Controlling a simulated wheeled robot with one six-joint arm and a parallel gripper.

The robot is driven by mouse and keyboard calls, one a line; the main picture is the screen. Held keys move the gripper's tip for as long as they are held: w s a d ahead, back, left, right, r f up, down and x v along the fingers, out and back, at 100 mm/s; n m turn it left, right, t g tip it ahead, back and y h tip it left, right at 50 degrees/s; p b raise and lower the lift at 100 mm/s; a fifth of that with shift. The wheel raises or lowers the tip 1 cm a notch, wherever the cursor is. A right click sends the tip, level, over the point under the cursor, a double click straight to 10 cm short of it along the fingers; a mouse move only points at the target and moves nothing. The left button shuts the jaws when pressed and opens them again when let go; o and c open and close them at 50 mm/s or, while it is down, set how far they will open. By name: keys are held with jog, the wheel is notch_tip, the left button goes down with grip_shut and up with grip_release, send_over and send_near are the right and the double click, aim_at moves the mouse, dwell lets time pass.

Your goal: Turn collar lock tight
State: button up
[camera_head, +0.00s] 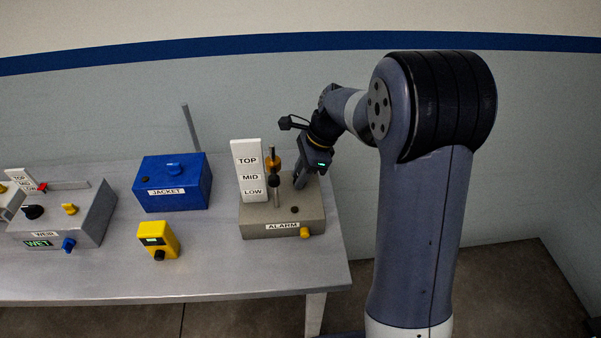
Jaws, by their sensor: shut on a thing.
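The grey ALARM box (258,226) stands at the right end of the table. A white board (249,170) marked TOP, MID and LOW rises from it. Beside the board is an upright rod with a dark collar (274,181) near the MID and LOW marks. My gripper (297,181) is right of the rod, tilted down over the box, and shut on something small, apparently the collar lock. The exact contact is too small to see.
A yellow knob (305,232) is on the ALARM box's front. A blue JACKET box (173,184), a small yellow device (158,241) and a grey WEIR box (69,222) stand to the left. Bare table (225,272) lies in front.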

jog(key=shift+m+p, duration=0.3)
jog(key=shift+m, duration=0.4)
jog(key=o, duration=1)
jog(key=shift+r, duration=0.1)
jog(key=v, duration=1)
jog(key=shift+s+d+r, duration=0.2)
jog(key=shift+d+r, duration=0.05)
